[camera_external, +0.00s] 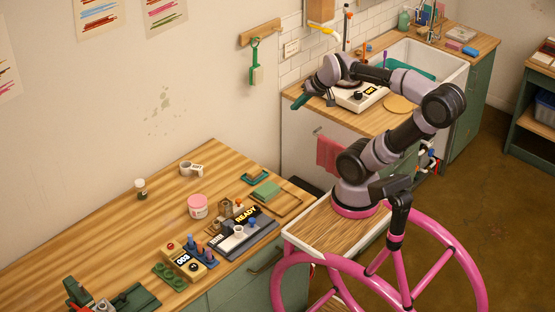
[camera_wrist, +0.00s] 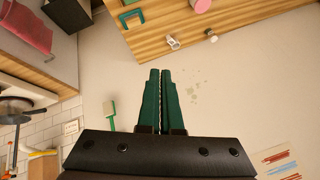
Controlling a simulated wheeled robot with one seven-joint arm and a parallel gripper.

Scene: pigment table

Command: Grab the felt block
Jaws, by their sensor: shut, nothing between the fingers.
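My gripper (camera_external: 298,102) is raised beside the sink counter, well above and to the right of the block, touching nothing. In the wrist view its two green fingers (camera_wrist: 159,72) are together and empty, pointing towards the wall and the table edge.
A pink jar (camera_external: 197,206), a tape roll (camera_external: 191,168), a small bottle (camera_external: 140,188) and a dark READY device (camera_external: 240,236) stand near the block.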

